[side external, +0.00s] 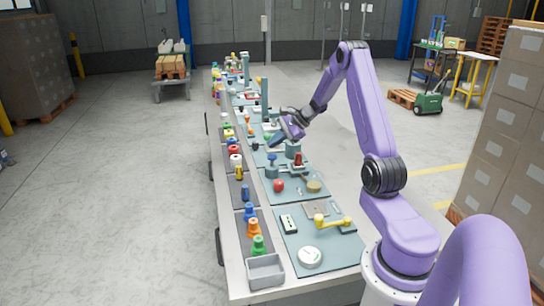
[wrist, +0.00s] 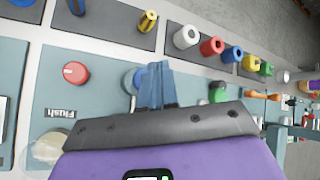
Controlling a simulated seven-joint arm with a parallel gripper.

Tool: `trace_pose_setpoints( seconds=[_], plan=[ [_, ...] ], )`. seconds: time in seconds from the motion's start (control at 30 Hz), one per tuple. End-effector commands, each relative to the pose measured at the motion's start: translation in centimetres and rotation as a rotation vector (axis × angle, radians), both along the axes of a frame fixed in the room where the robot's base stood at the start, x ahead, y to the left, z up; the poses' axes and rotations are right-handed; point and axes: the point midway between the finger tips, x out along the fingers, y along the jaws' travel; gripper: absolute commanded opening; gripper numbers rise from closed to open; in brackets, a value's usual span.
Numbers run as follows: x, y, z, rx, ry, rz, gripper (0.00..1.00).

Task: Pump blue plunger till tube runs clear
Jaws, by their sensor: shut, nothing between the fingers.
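The blue plunger (side external: 272,158) stands on a teal base on the teal panel in the side view. In the wrist view a blue round part (wrist: 129,80), seemingly the same plunger, is partly hidden behind my fingers. My gripper (wrist: 157,66) is shut with nothing between its blue fingers. In the side view my gripper (side external: 271,143) hangs tilted just above and behind the plunger; I cannot tell whether they touch. A panel label (wrist: 60,113) reads "Flush". I cannot make out the tube or its contents.
A red round button (wrist: 75,72) and a tan disc (side external: 314,186) are on the same panel. A red-topped fixture (side external: 298,160) stands close to the plunger's right. Coloured pieces (side external: 249,211) line the bench's left strip. A yellow crank (side external: 333,221) sits nearer the front.

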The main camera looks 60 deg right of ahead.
Motion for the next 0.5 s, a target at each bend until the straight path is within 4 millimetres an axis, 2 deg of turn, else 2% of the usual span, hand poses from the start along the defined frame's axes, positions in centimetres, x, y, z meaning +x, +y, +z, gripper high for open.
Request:
trace_pose_setpoints(
  seconds=[0.2, 0.5],
  plan=[
    [-0.03, -0.02, -1.20, 0.000, 0.001, -0.001, 0.00],
    [-0.02, -0.01, -1.32, -0.001, 0.000, -0.001, 0.00]
  ],
)
